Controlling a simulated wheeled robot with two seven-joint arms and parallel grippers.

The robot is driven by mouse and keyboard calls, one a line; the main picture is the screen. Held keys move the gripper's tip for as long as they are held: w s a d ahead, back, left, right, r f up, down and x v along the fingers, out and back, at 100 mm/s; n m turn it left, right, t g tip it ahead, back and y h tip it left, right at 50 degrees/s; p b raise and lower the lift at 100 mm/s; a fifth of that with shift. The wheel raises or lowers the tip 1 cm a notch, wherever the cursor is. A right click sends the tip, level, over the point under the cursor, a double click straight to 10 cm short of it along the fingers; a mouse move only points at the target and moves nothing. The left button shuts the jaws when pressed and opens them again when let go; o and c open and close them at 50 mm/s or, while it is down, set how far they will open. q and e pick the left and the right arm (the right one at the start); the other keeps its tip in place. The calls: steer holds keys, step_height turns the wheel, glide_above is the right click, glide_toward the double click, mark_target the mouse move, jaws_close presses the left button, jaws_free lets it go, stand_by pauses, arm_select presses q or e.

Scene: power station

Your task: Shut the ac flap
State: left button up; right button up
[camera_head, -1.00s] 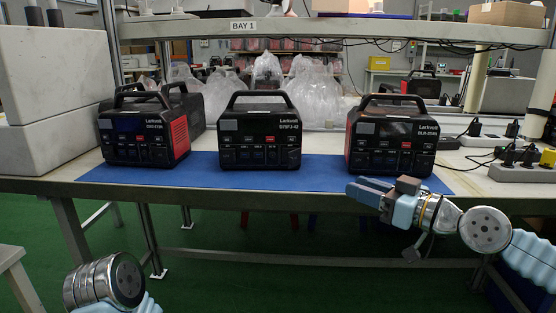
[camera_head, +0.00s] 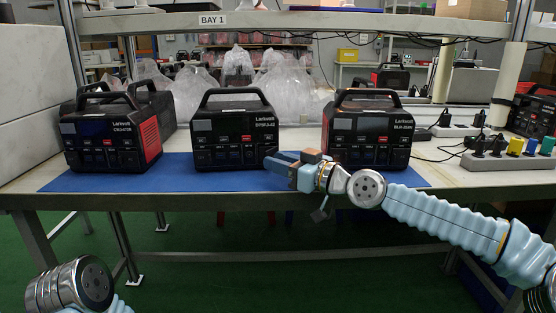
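Three black power stations with top handles stand in a row on a blue mat (camera_head: 180,177): the left one (camera_head: 110,140) has red sides, the middle one (camera_head: 233,134) is black, and the right one (camera_head: 368,136) has red at its left edge. An ac flap cannot be made out on their small front panels. My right gripper (camera_head: 277,164) comes in from the right and points left, in front of the gap between the middle and right stations. Whether its light-blue fingers are apart is unclear. My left arm shows only at the lower left; its gripper is out of view.
A power strip (camera_head: 500,162) with colored plugs lies at the right of the table. A large pale box (camera_head: 32,90) stands at the left. A shelf (camera_head: 300,20) marked BAY 1 runs above. Clear plastic bags (camera_head: 287,96) lie behind the stations. The mat's front strip is mostly bare.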

steer(key=shift+w+a, duration=0.2)
steer(key=shift+a, duration=0.05)
jaws_close()
